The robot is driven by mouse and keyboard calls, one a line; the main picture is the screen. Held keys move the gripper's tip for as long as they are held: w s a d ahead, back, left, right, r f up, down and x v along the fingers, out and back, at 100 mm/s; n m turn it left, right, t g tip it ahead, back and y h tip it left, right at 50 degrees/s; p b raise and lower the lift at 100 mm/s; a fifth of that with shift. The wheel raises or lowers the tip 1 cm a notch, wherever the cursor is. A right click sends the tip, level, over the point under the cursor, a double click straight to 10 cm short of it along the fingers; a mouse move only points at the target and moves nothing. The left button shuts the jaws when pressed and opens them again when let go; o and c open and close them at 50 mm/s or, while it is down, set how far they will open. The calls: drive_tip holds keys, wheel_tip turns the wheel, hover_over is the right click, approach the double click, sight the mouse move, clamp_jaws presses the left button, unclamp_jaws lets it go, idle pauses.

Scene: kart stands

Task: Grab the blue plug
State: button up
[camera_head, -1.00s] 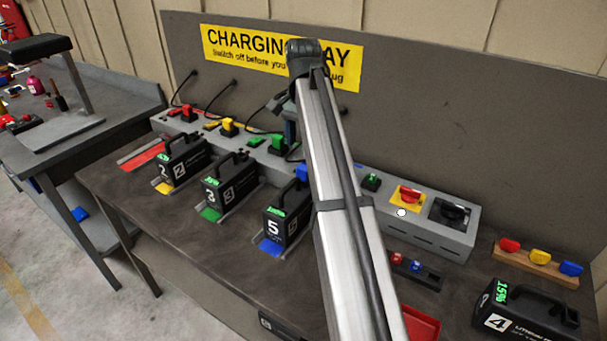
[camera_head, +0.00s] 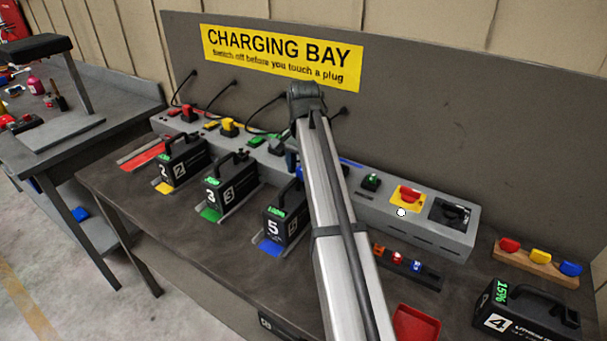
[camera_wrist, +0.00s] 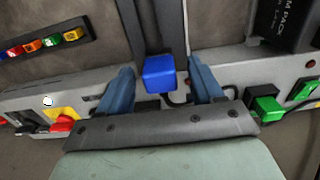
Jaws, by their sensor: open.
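The blue plug (camera_wrist: 160,73) is in the middle of the wrist view, between the two fingers of my gripper (camera_wrist: 162,69). The fingers stand apart, one on each side, with a visible gap to the plug on both sides. Whether the fingers are level with the plug in depth I cannot tell. A dark cable curves beside the plug. In the head view my arm covers most of this spot on the grey charging strip (camera_head: 420,229).
A green plug (camera_wrist: 265,108) and a red knob on a yellow plate (camera_head: 407,197) flank this spot. Battery 5 (camera_head: 284,222) stands in front, with battery 3 (camera_head: 228,187) to its left. Battery 4 (camera_head: 522,312) and a red tray (camera_head: 416,324) are at the front right.

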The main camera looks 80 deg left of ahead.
drive_tip(key=c, duration=1.1)
